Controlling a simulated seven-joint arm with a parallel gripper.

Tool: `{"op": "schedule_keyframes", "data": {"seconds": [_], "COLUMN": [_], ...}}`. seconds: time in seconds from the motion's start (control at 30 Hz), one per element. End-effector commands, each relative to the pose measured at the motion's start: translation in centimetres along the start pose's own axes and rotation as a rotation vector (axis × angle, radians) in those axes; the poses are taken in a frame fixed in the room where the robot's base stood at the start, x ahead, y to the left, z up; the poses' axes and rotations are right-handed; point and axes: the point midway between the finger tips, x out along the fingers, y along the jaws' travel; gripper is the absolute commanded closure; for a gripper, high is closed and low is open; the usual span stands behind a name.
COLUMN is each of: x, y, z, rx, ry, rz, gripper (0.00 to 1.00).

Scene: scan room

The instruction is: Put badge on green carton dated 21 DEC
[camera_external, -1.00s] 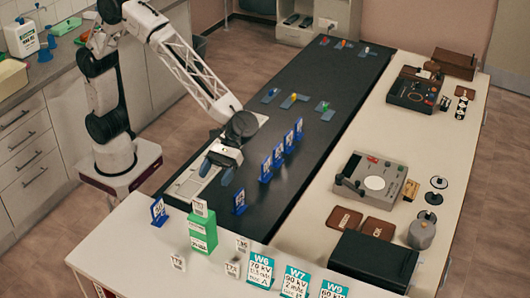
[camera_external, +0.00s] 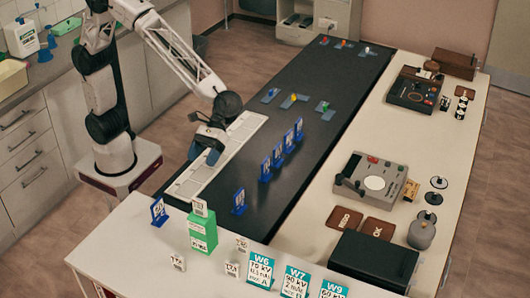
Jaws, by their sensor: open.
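A green carton (camera_external: 203,236) stands upright on the white front table, with white label patches on its face. A small white tag (camera_external: 199,207) with dark print shows at its top. I cannot read a date on it. Several blue upright cards stand on the dark bench, one (camera_external: 239,202) near the carton and a row (camera_external: 277,157) farther back. Another blue card (camera_external: 158,212) is left of the carton. I cannot tell which thing is the badge. My gripper (camera_external: 203,155) is open and empty above the long white strip (camera_external: 243,133), behind the carton and apart from it.
Small white tags (camera_external: 178,263) stand around the carton. Teal cards (camera_external: 295,282) line the front edge. A grey machine (camera_external: 372,182) and a black box (camera_external: 373,262) occupy the right table. Coloured pieces on blue bases (camera_external: 294,100) lie on the far bench.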

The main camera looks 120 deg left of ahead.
Motion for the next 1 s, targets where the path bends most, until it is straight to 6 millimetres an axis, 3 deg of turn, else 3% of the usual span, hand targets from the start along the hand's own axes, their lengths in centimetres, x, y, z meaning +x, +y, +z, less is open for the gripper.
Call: {"op": "schedule_keyframes", "data": {"seconds": [0.37, 1.0], "x": [-6.1, -14.1], "y": [-11.8, -31.6], "z": [1.1, -1.1], "rx": [0.375, 0.992], "ry": [0.258, 0.656], "rz": [-0.098, -0.409], "gripper": [0.26, 0.26]}}
